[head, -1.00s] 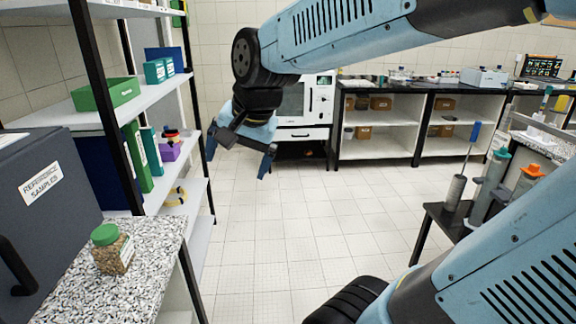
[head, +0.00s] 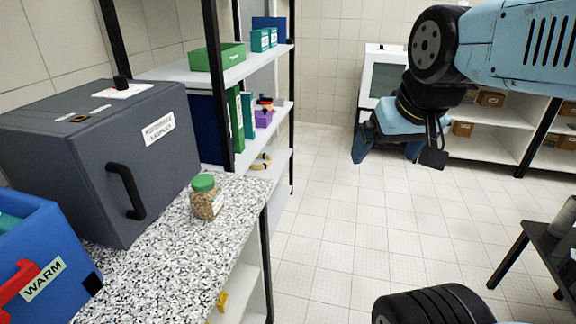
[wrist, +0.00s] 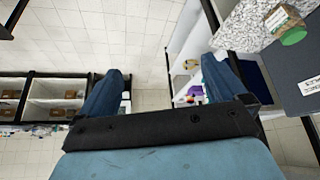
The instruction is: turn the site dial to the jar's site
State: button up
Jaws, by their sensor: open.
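A glass jar (head: 206,199) with a green lid and brown grainy contents stands upright on the speckled counter; it also shows in the wrist view (wrist: 286,22). A dark grey box (head: 105,150) labelled "REFERENCE SAMPLES" stands beside it. A black knob (head: 121,82), likely the site dial, sits on a white plate (head: 125,91) on the box top. The plate's markings and the knob's setting are too small to read. My gripper (head: 388,154) is open and empty over the floor, right of the shelf and well away from the knob. Its fingers also show in the wrist view (wrist: 166,72).
A blue box (head: 40,255) labelled "WARM" with a red latch stands at the counter's left. A shelf rack with black posts (head: 291,90) holds a green bin (head: 217,57) and binders beyond the counter (head: 165,265).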

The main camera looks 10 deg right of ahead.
aim_at(121, 82)
jog(key=u, duration=0.35)
jog(key=i, duration=0.15)
jog(key=u, duration=2.65)
jog(key=k, duration=1.25)
jog(key=z, duration=1.2)
jog(key=i, duration=1.25)
jog(key=z, duration=0.05)
